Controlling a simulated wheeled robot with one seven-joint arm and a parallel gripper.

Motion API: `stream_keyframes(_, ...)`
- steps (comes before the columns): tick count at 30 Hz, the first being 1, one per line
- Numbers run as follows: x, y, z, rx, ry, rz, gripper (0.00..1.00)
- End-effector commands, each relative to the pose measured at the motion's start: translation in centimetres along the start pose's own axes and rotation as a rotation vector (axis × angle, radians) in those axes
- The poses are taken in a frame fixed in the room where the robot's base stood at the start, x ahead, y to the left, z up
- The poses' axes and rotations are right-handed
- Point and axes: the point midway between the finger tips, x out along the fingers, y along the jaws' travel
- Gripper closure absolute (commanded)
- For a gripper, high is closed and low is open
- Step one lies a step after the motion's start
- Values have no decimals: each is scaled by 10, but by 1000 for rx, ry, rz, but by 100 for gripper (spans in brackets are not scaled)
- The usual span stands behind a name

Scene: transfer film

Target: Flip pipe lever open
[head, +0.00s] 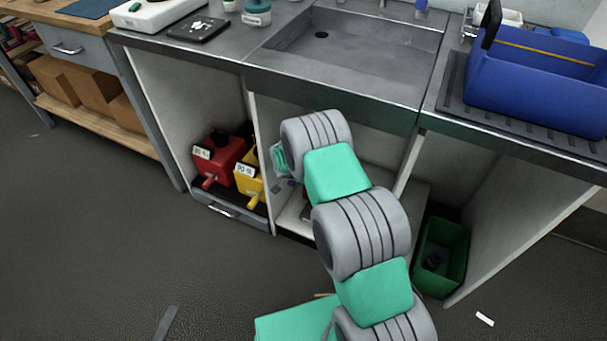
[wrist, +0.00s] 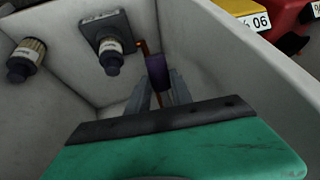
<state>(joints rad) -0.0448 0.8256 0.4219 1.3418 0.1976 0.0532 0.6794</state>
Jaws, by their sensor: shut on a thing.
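In the wrist view, a dark purple lever handle (wrist: 157,72) stands at the back of a pale cabinet compartment, beside an orange-copper pipe (wrist: 142,47). My gripper (wrist: 160,90) reaches in from below, its two grey fingers on either side of the purple handle and shut on it. The fingertips partly hide the handle's lower end. In the head view my arm reaches into the cabinet under the sink, and it hides the gripper, lever and pipe.
Red (head: 219,156) and yellow (head: 249,172) containers stand in the left cabinet bay. A green bin (head: 441,257) stands right. The sink (head: 345,50) is above my arm.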

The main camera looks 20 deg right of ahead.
Motion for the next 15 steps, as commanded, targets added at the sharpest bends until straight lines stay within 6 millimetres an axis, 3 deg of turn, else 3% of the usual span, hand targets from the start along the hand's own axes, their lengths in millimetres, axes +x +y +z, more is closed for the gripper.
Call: stream_keyframes(15, -10, 0, -2, 32, -164, 3, 100)
